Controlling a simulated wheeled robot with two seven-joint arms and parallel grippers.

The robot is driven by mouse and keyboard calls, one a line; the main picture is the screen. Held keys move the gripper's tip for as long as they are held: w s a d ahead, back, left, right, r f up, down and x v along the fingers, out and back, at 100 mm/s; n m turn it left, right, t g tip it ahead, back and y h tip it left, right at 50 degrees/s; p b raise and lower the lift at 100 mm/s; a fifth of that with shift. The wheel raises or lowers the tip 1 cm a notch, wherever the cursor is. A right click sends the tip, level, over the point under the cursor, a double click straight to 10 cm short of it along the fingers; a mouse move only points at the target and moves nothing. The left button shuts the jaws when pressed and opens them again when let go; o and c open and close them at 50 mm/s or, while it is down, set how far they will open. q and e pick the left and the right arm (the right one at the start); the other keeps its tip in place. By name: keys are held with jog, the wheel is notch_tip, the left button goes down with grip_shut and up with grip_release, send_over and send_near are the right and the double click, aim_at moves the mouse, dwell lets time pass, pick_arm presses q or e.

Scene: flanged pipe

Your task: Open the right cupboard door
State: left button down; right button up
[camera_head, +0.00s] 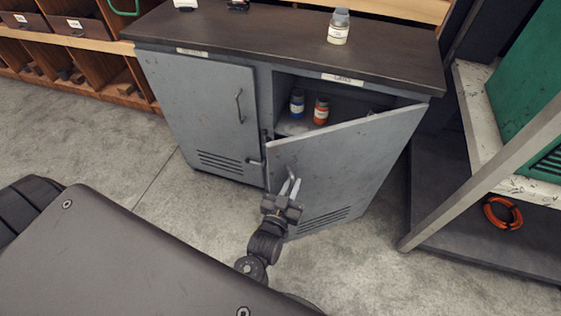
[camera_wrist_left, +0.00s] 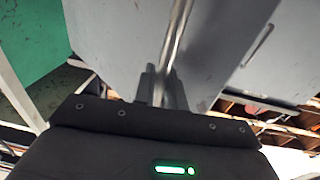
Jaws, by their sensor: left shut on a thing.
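The right cupboard door (camera_head: 350,160) is grey, with vent slots low down. It stands partly open, swung out from its right side, and shelf contents show above it. My left gripper (camera_head: 290,184) is in front of the door near its free left edge. In the left wrist view, my left gripper (camera_wrist_left: 161,84) is shut on the door handle (camera_wrist_left: 179,35), a thin metal bar running up between the fingers. In the head view the fingers largely hide the grip. My right gripper is in neither view.
The left cupboard door (camera_head: 205,115) is closed. A blue-labelled bottle (camera_head: 297,103) and an orange bottle (camera_head: 321,110) stand inside the cupboard. A jar (camera_head: 339,27) stands on the dark top (camera_head: 270,35). A metal-legged stand (camera_head: 470,165) is at the right. Floor before the door is clear.

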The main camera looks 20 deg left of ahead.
pick_arm(q)
jog(key=s+d, duration=0.3)
jog(key=d, duration=0.2)
jog(key=shift+s+d+p, duration=0.2)
jog(key=shift+s+p, duration=0.15)
jog(key=c, duration=1.5)
grip_release()
jog(key=s, duration=0.7)
jog(key=s+b, duration=0.1)
jog(key=s, duration=0.2)
jog(key=shift+s+d, duration=0.3)
jog(key=shift+s, duration=0.05)
